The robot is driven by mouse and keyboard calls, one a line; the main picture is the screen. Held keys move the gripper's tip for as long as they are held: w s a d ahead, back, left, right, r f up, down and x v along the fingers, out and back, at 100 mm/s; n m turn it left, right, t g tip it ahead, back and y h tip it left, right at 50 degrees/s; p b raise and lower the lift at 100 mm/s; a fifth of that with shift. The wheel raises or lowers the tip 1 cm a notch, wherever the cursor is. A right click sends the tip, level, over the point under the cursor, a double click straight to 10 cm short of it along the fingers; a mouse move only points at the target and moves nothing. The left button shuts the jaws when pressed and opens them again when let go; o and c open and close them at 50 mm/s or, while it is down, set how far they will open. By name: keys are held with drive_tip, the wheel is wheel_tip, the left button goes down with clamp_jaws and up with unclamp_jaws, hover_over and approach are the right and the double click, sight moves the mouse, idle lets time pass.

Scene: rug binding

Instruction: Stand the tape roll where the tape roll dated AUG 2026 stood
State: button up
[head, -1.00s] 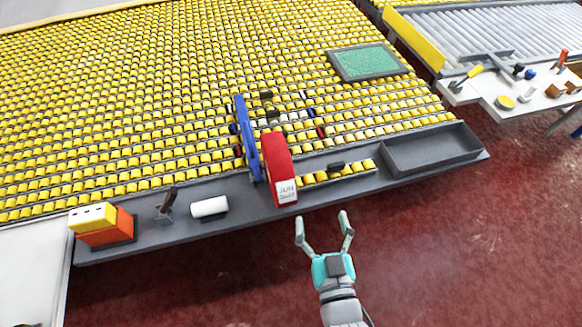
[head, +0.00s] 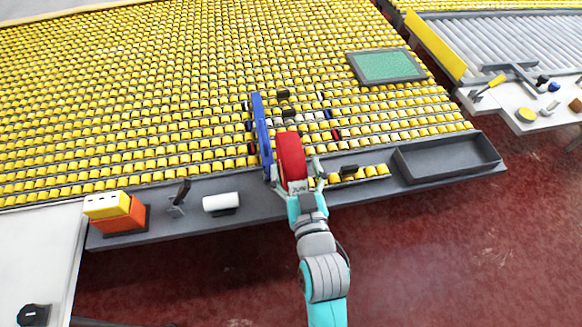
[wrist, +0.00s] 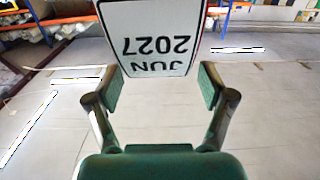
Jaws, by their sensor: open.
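A red tape roll (head: 290,153) stands upright at the front edge of the yellow roller bed. Its white label reads JUN 2027, upside down in the wrist view (wrist: 155,38). My gripper (head: 296,173) is open with its fingers on either side of the roll's label end. In the wrist view, the green finger pads (wrist: 160,88) stand apart, with gaps beside the label. A thin blue upright piece (head: 262,135) stands just left of the roll. I see no label reading AUG 2026.
A grey ledge (head: 265,207) runs along the front. It carries an orange and yellow box (head: 118,212), a white cylinder (head: 220,202), and an empty dark tray (head: 450,165) at right. Short yellow rollers (head: 372,171) lie right of my gripper. A green framed panel (head: 385,66) lies farther back.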

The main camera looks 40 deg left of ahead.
sight(287, 134)
drive_tip(key=x, duration=0.4)
drive_tip(key=shift+w+a, duration=0.2)
drive_tip(key=shift+w, duration=0.05)
drive_tip(key=shift+c, duration=0.2)
drive_tip(key=shift+r, duration=0.1)
clamp_jaws()
